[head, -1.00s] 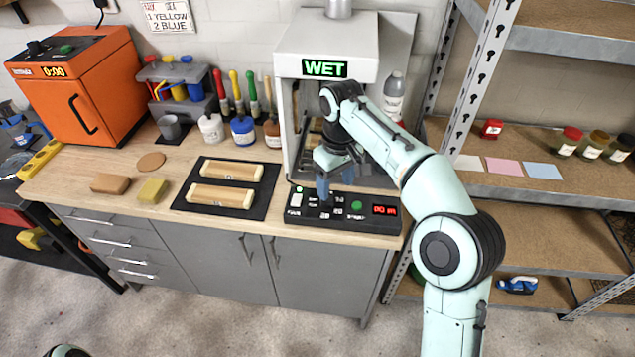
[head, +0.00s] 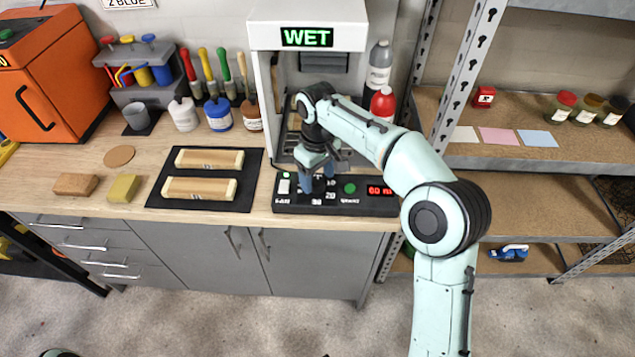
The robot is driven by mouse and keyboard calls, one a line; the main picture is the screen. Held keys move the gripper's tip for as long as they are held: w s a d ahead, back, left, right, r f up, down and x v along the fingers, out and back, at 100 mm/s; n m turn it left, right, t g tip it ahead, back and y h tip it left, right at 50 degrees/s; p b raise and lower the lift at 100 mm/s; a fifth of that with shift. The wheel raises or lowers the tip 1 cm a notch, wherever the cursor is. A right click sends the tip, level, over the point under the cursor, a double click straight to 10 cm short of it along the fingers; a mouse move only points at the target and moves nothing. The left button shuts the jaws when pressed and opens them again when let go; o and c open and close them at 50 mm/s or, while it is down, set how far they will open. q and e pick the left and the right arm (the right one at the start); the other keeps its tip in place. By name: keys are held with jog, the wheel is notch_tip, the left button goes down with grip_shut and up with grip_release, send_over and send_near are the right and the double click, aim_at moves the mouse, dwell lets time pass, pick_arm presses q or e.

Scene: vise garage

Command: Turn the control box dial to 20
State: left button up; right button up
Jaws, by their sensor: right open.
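The black control box (head: 371,206) lies at the front of the workbench, below the white booth with the green "WET" sign (head: 307,37). It has white labels, a green button (head: 350,188) and a red display (head: 380,191), whose digits are too small to read surely. My right gripper (head: 318,186) is open and points down over the left-middle part of the box. Its blue fingers are at the panel and hide part of it, so the dial does not show clearly. I cannot tell whether they touch it.
Left of the box, a black mat (head: 158,196) holds two wooden blocks. A grey bottle (head: 380,68) and a red-capped bottle (head: 383,104) stand right of the booth. A metal shelf (head: 455,100) rises at the right. Several brushes and paint bottles stand at the back wall.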

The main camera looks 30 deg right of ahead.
pick_arm(q)
jog(key=shift+f, duration=0.2)
pick_arm(e)
jog(key=shift+f, duration=0.95)
jog(key=shift+c, duration=0.3)
jog(key=c, duration=1)
